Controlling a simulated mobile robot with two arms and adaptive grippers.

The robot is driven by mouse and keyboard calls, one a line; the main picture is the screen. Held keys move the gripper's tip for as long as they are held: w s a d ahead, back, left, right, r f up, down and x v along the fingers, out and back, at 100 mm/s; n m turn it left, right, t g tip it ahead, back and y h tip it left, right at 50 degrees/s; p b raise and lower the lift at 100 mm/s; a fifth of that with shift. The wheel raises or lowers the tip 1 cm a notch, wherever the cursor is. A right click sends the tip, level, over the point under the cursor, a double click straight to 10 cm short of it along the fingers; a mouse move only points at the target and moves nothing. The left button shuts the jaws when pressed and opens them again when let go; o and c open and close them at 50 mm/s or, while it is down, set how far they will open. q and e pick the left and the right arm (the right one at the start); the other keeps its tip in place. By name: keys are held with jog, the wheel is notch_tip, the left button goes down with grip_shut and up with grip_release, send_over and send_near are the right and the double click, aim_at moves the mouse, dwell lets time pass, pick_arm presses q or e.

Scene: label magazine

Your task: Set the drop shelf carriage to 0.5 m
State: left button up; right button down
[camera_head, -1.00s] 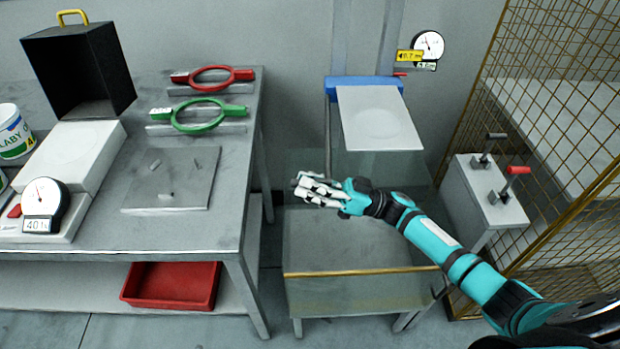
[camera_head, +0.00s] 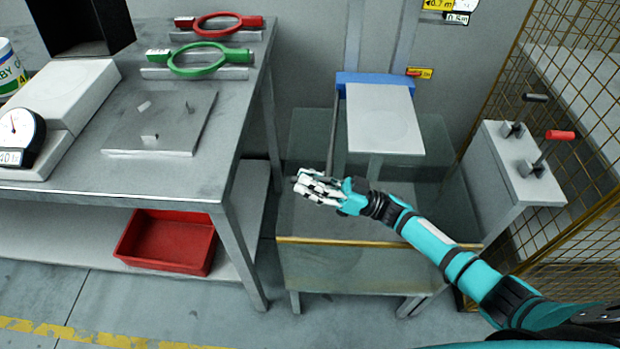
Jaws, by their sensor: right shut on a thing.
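The drop shelf carriage is a blue bar (camera_head: 375,80) with a light grey shelf plate (camera_head: 385,120), in front of a wall upright. A thin dark rod (camera_head: 333,130) runs down from the bar's left end. My right gripper (camera_head: 312,187) is shut at the lower end of this rod, below and left of the plate; the fingers hide the grip itself. A yellow label (camera_head: 420,73) with a red mark sits right of the bar; its text is too small to read. Higher up, a yellow tag (camera_head: 437,4) reads 0.7 m, above a pale tag (camera_head: 456,18) that seems to read 0.5 m. My left gripper is not in view.
A clear-walled enclosure with a yellow front edge (camera_head: 380,242) surrounds the area under the plate. A steel bench (camera_head: 190,185) stands left. A grey box with black and red levers (camera_head: 510,160) and a yellow mesh fence (camera_head: 570,100) stand right.

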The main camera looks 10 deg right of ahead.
jog(key=c, duration=1.2)
grip_release()
jog(key=shift+c, duration=0.2)
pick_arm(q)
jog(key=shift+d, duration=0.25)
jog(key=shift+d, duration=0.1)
pick_arm(e)
jog(key=shift+s+d+f, duration=0.15)
jog(key=shift+d+f, duration=0.1)
jog(key=shift+d, duration=0.25)
jog(key=s+d, duration=0.5)
jog(key=d, duration=0.8)
jog(key=shift+f, duration=0.35)
